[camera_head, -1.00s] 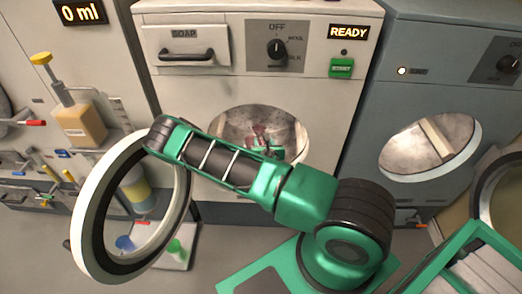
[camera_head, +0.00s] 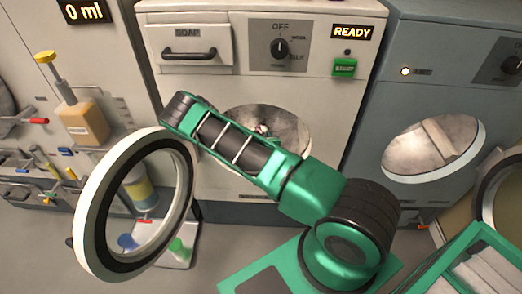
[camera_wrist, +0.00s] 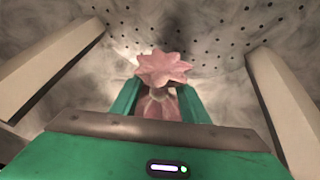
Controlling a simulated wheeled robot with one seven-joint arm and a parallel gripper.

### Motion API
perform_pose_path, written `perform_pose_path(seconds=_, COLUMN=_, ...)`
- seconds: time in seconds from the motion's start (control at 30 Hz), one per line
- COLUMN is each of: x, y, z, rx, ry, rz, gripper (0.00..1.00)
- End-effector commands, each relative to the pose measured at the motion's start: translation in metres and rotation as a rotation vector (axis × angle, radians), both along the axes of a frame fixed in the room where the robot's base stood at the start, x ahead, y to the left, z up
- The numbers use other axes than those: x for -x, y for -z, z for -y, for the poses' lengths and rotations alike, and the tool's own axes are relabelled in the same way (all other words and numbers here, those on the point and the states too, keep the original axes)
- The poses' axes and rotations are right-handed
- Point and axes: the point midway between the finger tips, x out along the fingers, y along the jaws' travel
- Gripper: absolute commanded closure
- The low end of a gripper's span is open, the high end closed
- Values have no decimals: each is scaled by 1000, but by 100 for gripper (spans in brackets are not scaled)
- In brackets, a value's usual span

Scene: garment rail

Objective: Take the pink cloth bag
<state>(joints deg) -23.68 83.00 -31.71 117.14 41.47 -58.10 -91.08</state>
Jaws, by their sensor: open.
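The pink cloth bag (camera_wrist: 162,68) is inside the perforated drum, with a flared, ruffled top and a gathered neck below it. In the wrist view my gripper (camera_wrist: 159,95) is open, with its two green fingers on either side of the bag's neck and lower body. Whether either finger touches the cloth I cannot tell. The bag's lower end is hidden behind my gripper's grey front edge. In the head view my arm reaches across the open drum mouth of the white washer (camera_head: 190,90) and hides most of my gripper and the bag.
The washer's round door (camera_head: 92,225) stands open at the left. Pale drum ribs (camera_wrist: 50,62) flank my gripper on both sides. A blue-grey washer (camera_head: 455,90) stands at the right. A soap pump bottle (camera_head: 83,122) is on the left wall.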

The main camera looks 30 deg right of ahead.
Motion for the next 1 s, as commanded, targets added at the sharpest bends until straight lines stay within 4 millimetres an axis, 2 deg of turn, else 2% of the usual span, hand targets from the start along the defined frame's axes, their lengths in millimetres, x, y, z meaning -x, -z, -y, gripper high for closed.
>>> perform_pose_path(seconds=0.2, x=0, y=0, z=0, rx=0, ry=1, rz=0, gripper=59)
perform_pose_path(seconds=0.23, x=0, y=0, z=1, rx=0, ry=1, rz=0, gripper=64)
perform_pose_path(seconds=0.3, x=0, y=0, z=1, rx=0, ry=1, rz=0, gripper=81)
perform_pose_path(seconds=0.4, x=0, y=0, z=1, rx=0, ry=1, rz=0, gripper=100)
perform_pose_path(seconds=0.8, x=0, y=-3, z=0, rx=2, ry=1, rz=0, gripper=100)
perform_pose_path(seconds=0.9, x=1, y=-10, z=-3, rx=2, ry=-1, rz=0, gripper=100)
perform_pose_path(seconds=1.0, x=-1, y=-26, z=-4, rx=3, ry=-1, rz=3, gripper=100)
